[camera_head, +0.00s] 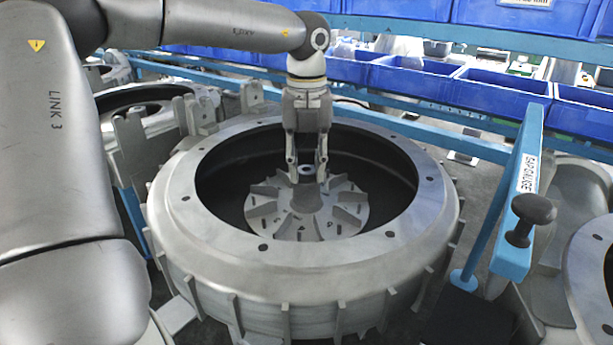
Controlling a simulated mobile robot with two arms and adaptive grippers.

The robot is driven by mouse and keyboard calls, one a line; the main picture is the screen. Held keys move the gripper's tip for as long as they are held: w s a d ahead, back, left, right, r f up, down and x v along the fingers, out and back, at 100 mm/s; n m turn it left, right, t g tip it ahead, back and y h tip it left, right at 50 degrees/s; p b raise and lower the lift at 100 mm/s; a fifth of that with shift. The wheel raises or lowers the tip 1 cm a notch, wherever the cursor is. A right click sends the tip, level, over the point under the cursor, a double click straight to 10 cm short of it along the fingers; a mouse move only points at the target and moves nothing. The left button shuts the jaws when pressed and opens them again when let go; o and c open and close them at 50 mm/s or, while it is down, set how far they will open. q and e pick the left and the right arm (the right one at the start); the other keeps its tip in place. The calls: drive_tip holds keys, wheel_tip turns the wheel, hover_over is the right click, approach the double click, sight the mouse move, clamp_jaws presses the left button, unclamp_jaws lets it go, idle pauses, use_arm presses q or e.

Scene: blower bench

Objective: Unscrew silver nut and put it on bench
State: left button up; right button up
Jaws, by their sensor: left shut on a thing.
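My left gripper (307,172) reaches down into the round opening of a large grey blower housing (400,250). Its two fingers stand on either side of the silver nut (306,170), at the hub above the finned impeller (280,215). The gripper is shut on the nut; the nut is small and partly hidden between the fingers. I cannot tell whether the nut still touches the shaft. My right gripper is not in view.
Blue bins (500,92) line a rack behind the housing. A blue frame with a dark knob (533,208) stands at the right. Other castings (150,115) sit at the back left and at the right edge. The housing rim surrounds the gripper.

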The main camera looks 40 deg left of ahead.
use_arm(q)
drive_tip(key=n+b, duration=0.1)
drive_tip(key=n, duration=0.2)
drive_tip(key=shift+f+n+b, duration=0.1)
drive_tip(key=shift+n+b, duration=0.2)
drive_tip(key=n+b, duration=0.1)
drive_tip(key=n, duration=0.2)
drive_tip(key=shift+n+b, duration=0.35)
drive_tip(key=shift+n, duration=1.15)
drive_tip(key=n, duration=0.5)
drive_tip(key=shift+n, duration=0.3)
drive_tip(key=n, duration=0.8)
drive_tip(key=shift+r, duration=0.2)
drive_tip(key=o, duration=0.8)
